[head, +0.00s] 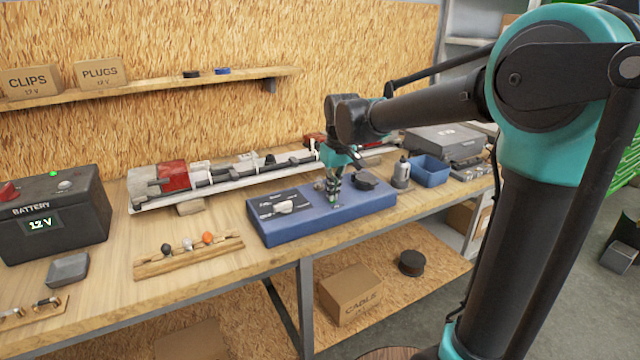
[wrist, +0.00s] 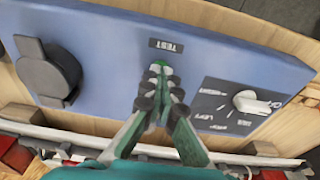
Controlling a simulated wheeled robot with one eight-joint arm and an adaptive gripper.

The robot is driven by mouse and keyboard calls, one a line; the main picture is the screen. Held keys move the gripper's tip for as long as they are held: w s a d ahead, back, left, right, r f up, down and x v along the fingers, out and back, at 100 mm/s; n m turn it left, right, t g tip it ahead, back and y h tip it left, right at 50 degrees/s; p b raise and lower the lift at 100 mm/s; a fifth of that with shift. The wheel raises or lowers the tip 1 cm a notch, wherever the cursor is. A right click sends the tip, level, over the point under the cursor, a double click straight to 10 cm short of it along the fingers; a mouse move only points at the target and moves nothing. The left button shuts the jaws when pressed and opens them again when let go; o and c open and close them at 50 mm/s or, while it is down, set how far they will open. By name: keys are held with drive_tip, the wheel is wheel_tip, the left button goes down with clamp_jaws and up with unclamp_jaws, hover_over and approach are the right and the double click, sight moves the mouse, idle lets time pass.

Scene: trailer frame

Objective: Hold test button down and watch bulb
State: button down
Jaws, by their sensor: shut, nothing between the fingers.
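The blue test box (head: 275,232) lies on the bench; its top fills much of the wrist view (wrist: 115,50). A green button (wrist: 163,67) sits beside the TEST label (wrist: 166,45). My gripper (wrist: 157,80) is shut and empty, pointing down with its fingertips at the button and partly covering it. I cannot tell whether the button is pressed in. In the head view my gripper (head: 334,194) hides the button. A red and white lamp unit (head: 172,176) is on the left end of the trailer light bar (head: 240,172); I see no glow in it.
A rotary selector (wrist: 249,103) and a black round part (wrist: 50,72) flank the button on the box. A battery (head: 50,215) reading 12 V shows a green light. A wooden rack (head: 190,255) holds small bulbs, one orange. A blue bin (head: 430,171) stands right.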

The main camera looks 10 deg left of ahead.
drive_tip(key=shift+r, duration=3.5)
drive_tip(key=shift+d+f, duration=0.1)
drive_tip(key=s+d+f+m+t, duration=0.1)
drive_tip(key=s+d+f+m, duration=0.2)
drive_tip(key=s+d+f, duration=0.6)
drive_tip(key=s+d+f+m+t+h, duration=0.1)
drive_tip(key=s+d+f+m, duration=0.2)
drive_tip(key=s+d+f, duration=0.7)
drive_tip(key=d+f, duration=0.4)
drive_tip(key=shift+d+m+t, duration=0.2)
drive_tip(key=shift+m+t, duration=0.2)
drive_tip(key=c, duration=2.3)
unclamp_jaws()
